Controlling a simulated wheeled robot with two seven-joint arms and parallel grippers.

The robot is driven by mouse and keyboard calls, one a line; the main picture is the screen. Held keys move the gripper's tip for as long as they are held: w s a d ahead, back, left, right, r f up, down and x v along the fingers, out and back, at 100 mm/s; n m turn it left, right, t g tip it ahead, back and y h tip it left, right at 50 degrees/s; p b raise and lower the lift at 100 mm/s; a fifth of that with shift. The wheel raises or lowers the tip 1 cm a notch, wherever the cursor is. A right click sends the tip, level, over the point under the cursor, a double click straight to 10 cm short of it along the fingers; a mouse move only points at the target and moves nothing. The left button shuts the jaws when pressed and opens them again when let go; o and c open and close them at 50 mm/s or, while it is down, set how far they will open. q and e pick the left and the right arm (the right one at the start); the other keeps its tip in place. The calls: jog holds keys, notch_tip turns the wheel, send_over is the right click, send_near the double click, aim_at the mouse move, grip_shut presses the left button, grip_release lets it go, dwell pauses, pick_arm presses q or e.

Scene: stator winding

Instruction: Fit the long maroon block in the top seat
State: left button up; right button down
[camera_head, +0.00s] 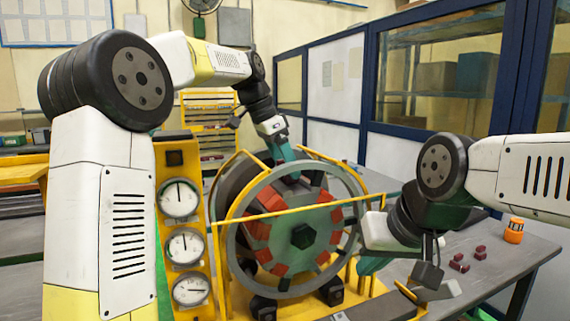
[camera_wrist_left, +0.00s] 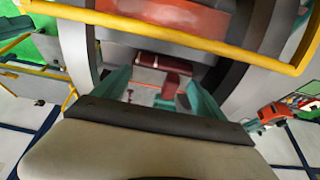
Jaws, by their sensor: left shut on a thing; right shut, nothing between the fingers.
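The stator ring (camera_head: 222,240) stands upright in a yellow frame, with orange-red blocks (camera_head: 258,229) in seats around its dark green hub (camera_head: 303,236). My left gripper (camera_head: 284,158) reaches down at the top of the ring, and its fingers hide much of the top seat. In the left wrist view its teal fingers (camera_wrist_left: 160,95) stand either side of a maroon block (camera_wrist_left: 163,62), which they hold. I cannot tell how far this block is inside the seat. My right gripper (camera_head: 372,265) is shut and empty, low at the ring's right side.
Several small maroon blocks (camera_head: 460,263) lie on the grey table (camera_head: 510,262) at the right, near an orange container (camera_head: 514,230). A yellow bar (camera_head: 275,214) crosses the ring's front. A yellow panel with gauges (camera_head: 180,199) stands left of the ring.

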pick_arm(q)
jog(key=shift+f, duration=0.2)
jog(key=o, duration=2)
jog(key=shift+f, duration=0.1)
jog(key=v, duration=0.8)
